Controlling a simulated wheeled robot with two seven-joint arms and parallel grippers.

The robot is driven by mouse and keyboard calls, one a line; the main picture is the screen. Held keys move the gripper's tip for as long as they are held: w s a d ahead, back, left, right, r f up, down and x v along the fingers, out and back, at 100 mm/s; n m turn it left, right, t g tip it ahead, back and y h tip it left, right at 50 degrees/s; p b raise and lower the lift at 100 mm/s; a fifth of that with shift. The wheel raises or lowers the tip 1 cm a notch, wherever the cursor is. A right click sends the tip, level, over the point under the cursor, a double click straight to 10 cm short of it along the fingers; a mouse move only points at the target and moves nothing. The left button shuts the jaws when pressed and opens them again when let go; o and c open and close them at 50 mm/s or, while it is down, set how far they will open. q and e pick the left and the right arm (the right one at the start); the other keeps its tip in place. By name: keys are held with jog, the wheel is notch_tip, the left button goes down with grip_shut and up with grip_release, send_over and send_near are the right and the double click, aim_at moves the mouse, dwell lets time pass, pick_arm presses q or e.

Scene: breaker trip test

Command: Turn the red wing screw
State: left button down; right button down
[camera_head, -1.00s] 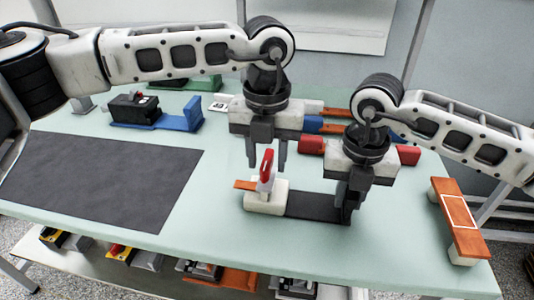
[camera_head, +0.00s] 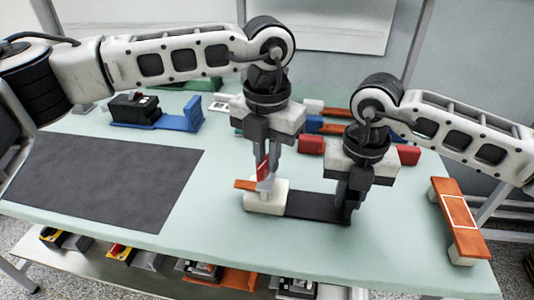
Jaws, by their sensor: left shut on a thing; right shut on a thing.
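The red wing screw (camera_head: 263,169) stands upright on the white block at the left end of a dark fixture (camera_head: 317,206). My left gripper (camera_head: 268,178) points down and is shut on the wing screw, partly hiding it. My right gripper (camera_head: 347,205) points down at the fixture's right end and is shut on its dark upright end part. The exact contact there is hard to see against the dark material. The white block (camera_head: 266,203) has an orange strip (camera_head: 245,185) sticking out to the left.
A dark mat (camera_head: 100,180) covers the table's left part. A blue fixture with a black block (camera_head: 155,115) stands at the back left. Red blocks (camera_head: 311,144) and orange strips stand behind my grippers. An orange and white piece (camera_head: 458,222) lies at the right edge. The front table strip is clear.

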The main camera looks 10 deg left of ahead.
pick_arm(q)
jog(key=m, duration=0.4)
jog(key=shift+m, duration=0.3)
jog(key=m, duration=0.3)
jog(key=shift+m, duration=0.4)
jog(key=m, duration=1.2)
jog(key=shift+m, duration=0.3)
jog(key=m, duration=0.3)
jog(key=shift+m, duration=0.4)
jog(key=m, duration=0.3)
jog(key=shift+m, duration=2.1)
